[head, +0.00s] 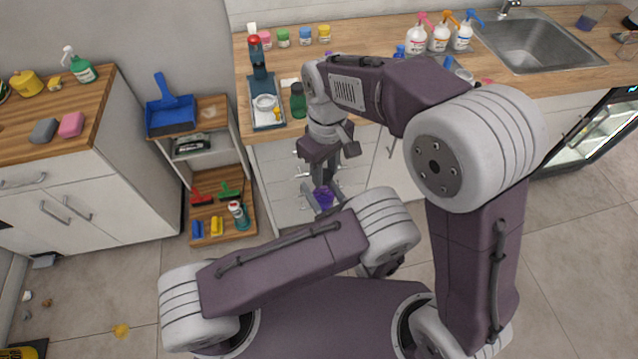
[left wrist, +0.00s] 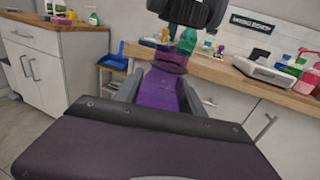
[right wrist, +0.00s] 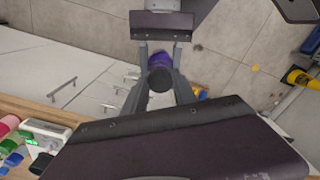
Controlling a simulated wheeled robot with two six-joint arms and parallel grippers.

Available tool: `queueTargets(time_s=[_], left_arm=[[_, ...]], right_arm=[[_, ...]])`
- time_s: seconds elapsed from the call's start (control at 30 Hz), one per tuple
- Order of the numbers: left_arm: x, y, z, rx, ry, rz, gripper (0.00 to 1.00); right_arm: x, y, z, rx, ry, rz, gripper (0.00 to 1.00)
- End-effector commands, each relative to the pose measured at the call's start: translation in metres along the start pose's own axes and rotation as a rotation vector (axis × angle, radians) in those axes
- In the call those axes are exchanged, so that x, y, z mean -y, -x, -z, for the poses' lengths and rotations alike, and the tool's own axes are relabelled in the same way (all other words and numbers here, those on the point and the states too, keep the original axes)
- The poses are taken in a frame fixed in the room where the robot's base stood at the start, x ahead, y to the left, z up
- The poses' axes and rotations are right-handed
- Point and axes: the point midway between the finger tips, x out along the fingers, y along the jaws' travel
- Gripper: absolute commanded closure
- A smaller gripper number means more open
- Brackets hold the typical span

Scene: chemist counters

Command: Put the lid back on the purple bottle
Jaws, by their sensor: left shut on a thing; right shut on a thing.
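The purple bottle (left wrist: 165,88) stands between the fingers of my left gripper (left wrist: 160,92), which is shut on it. In the head view the bottle (head: 323,198) is small and partly hidden, in front of the drawers. My right gripper (right wrist: 160,88) is shut on a round dark lid (right wrist: 160,79). In the right wrist view the lid lies in front of the bottle (right wrist: 159,58) and covers part of it. My right gripper (head: 322,172) points down just above the bottle in the head view. I cannot tell whether lid and bottle touch.
The floor between is clear.

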Motion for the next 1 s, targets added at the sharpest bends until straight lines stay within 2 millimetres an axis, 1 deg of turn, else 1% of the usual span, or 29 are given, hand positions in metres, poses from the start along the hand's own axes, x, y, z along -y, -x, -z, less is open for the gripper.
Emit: queueTargets(time_s=[0.37, 0.7, 1.0], left_arm=[[0.0, 0.0, 0.0, 0.0, 0.0, 0.0, 1.0], [0.0, 0.0, 0.0, 0.0, 0.0, 0.0, 1.0], [0.0, 0.0, 0.0, 0.0, 0.0, 0.0, 1.0]], right_arm=[[0.0, -0.001, 0.0, 0.001, 0.0, 0.0, 1.0], [0.0, -0.018, 0.0, 0.001, 0.0, 0.0, 1.0], [0.0, -0.018, 0.0, 0.0, 0.0, 0.0, 1.0]])
